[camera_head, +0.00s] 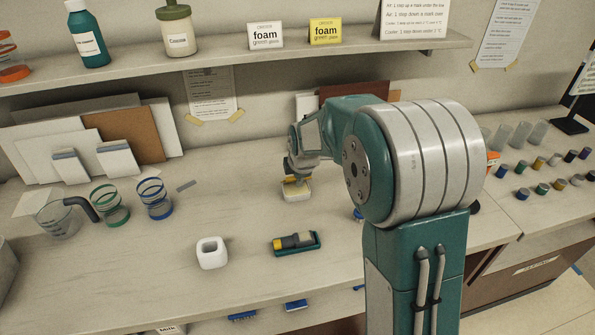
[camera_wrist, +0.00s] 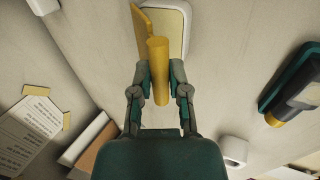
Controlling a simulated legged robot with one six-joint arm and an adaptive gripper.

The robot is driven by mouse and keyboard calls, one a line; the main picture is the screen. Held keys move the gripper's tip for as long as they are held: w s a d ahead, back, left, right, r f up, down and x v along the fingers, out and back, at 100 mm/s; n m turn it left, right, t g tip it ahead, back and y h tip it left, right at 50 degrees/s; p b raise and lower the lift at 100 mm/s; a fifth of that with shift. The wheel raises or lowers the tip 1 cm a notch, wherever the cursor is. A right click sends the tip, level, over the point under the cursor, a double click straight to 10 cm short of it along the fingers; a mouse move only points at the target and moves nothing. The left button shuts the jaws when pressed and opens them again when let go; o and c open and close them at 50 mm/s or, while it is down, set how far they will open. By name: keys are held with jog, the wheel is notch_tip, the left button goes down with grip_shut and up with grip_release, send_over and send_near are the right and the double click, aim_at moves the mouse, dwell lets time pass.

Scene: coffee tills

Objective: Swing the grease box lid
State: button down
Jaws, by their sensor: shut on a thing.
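The grease box (camera_head: 297,194) is a small cream box with a yellow edge on the counter, below my gripper. It also shows at the top of the wrist view (camera_wrist: 181,32), with a thin yellow panel, which looks like its lid (camera_wrist: 142,32), along its left side. My gripper (camera_wrist: 159,82) is shut on a yellow cylinder (camera_wrist: 158,60), which reaches up to the box; whether it is joined to the lid I cannot tell. In the head view my gripper (camera_head: 294,180) is just over the box, and the fingertips are partly hidden.
A dark green tray (camera_head: 312,247) with a yellow-and-black tool and a white square holder (camera_head: 212,252) stand nearer the front. Blue and green coiled rings and a measuring jug (camera_head: 55,218) are at left. Several small pods are at right. A shelf (camera_head: 240,58) runs above.

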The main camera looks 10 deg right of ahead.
jog(key=shift+s+f, duration=0.1)
jog(key=shift+s+f, duration=0.6)
jog(key=shift+f, duration=0.2)
jog(key=c, duration=0.5)
grip_release()
jog(key=shift+c, duration=0.2)
